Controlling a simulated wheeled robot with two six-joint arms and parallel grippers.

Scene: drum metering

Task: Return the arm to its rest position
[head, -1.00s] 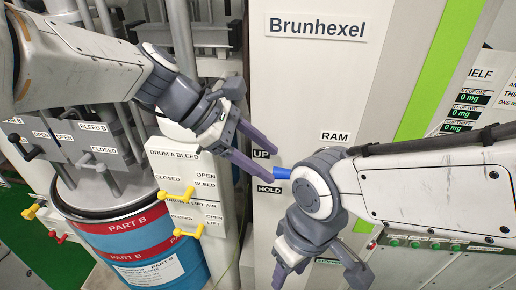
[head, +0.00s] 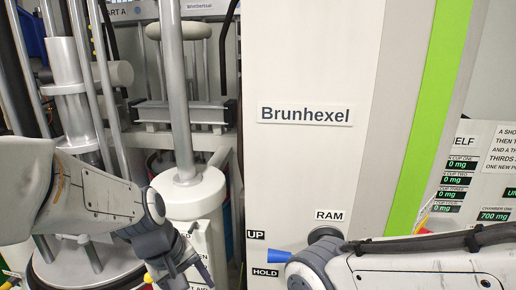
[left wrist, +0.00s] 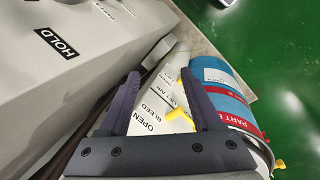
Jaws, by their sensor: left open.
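My left arm (head: 95,195) reaches in from the left in the head view, its wrist low in the picture and its fingertips hard to make out. In the left wrist view my left gripper (left wrist: 158,78) is open, with nothing between its fingers. Beyond the fingers are a white panel (left wrist: 150,110) and a yellow lever (left wrist: 179,119). The fingers look apart from both. My right arm (head: 420,270) crosses the lower right of the head view; its gripper is out of view.
The grey cabinet (head: 300,170) bears UP and HOLD labels. A blue handle (head: 279,256) shows near HOLD, beside my right arm. The blue and red drum (left wrist: 228,95) stands on green floor (left wrist: 285,60). Steel rods and a white column (head: 188,195) stand behind my left arm.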

